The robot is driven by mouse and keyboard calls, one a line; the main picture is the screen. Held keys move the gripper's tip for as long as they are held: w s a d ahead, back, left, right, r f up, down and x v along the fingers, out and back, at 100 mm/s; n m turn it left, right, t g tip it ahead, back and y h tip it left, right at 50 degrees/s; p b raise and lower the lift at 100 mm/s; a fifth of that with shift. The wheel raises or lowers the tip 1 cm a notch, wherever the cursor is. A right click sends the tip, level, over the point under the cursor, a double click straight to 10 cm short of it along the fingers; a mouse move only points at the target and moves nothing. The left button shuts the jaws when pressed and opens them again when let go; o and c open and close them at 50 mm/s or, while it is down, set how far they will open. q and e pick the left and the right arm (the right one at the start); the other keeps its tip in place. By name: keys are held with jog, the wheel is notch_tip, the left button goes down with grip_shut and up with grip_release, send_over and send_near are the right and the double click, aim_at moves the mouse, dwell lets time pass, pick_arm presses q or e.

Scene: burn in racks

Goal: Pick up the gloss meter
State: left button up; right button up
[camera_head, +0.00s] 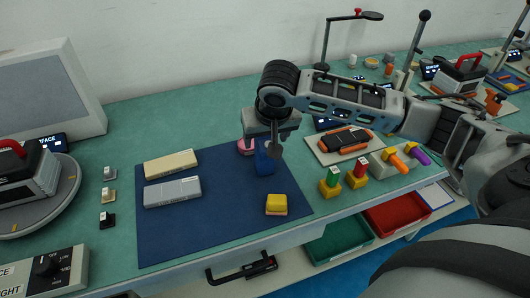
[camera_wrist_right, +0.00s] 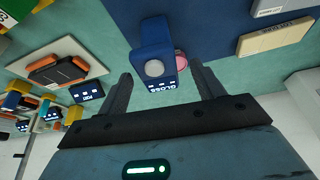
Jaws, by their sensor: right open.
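The gloss meter is a blue block with a round grey button and a label reading GLOSS; it shows in the right wrist view (camera_wrist_right: 153,42) and, partly covered by my gripper, in the head view (camera_head: 264,163). It stands at the back right edge of the dark blue mat (camera_head: 220,225). My right gripper (camera_head: 264,143) is over it, pointing down. In the right wrist view the right gripper (camera_wrist_right: 161,80) is open, with the meter between and just beyond its fingertips. I cannot tell whether they touch. My left gripper is not in view.
A pink round item (camera_head: 246,146) is close beside the meter. A cream block (camera_head: 171,164), a grey block (camera_head: 172,192) and a yellow-orange block (camera_head: 276,204) lie on the mat. An orange-black device (camera_head: 346,139) sits on a pale plate to the right.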

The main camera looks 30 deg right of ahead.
aim_at(266, 159)
jog(key=x, duration=0.3)
jog(key=shift+w+d+f, duration=0.15)
jog(key=shift+w+f, duration=0.05)
jog(key=shift+w, duration=0.05)
jog(key=c, duration=1.2)
jog(key=shift+r, duration=0.15)
